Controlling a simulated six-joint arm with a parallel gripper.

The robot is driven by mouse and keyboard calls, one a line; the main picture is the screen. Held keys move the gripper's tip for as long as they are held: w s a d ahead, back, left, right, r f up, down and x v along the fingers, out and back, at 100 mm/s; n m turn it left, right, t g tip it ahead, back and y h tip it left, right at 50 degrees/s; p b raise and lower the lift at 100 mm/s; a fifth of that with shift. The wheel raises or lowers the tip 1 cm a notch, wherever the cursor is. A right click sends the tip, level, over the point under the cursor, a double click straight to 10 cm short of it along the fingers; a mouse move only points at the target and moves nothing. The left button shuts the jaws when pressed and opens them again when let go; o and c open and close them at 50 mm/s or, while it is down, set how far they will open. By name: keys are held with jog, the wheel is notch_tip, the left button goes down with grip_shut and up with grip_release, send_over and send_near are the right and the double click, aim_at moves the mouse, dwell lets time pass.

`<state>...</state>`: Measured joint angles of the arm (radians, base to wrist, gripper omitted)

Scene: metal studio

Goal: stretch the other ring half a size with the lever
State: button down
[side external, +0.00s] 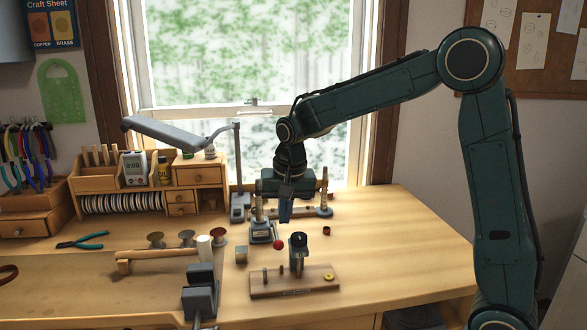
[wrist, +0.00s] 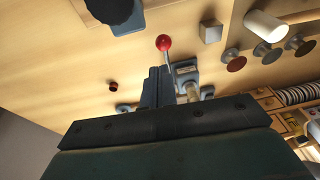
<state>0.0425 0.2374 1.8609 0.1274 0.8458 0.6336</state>
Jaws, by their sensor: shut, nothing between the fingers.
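The ring stretcher (side external: 261,233) is a small grey-blue block standing mid-bench with an upright post. Its lever ends in a red ball knob (side external: 278,245), which also shows in the wrist view (wrist: 163,43). My gripper (side external: 285,219) points down above the bench, just right of the stretcher's post, with its fingers together and empty. In the wrist view, the fingers (wrist: 157,82) lie beside the stretcher (wrist: 186,72), near the lever; I cannot tell whether they touch it.
A small metal block (side external: 241,254) stands left of the stretcher. Another post stand (side external: 324,210) is behind. The right side of the bench is clear.

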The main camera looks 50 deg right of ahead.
aim_at(280, 242)
jog(key=v, duration=0.9)
jog(key=shift+s+a, duration=0.35)
jog(key=c, duration=1.8)
grip_release()
jog(key=shift+r, duration=0.15)
jog(key=o, duration=0.4)
jog(key=shift+a, duration=0.1)
jog(key=shift+o, duration=0.8)
jog(key=shift+s+a+f+n, duration=0.1)
jog(key=shift+s+f+n, duration=0.05)
jog(key=shift+f+n, duration=0.25)
jog(key=f+n, duration=0.1)
jog(key=s+a+f+n+t, duration=0.1)
jog(key=n+t, duration=0.1)
jog(key=shift+s+a+f+n+h, duration=0.15)
jog(key=shift+s+f+n+h, duration=0.15)
jog(key=shift+f+n+h, duration=0.1)
jog(key=shift+f, duration=0.15)
jog(key=shift+x, duration=6.8)
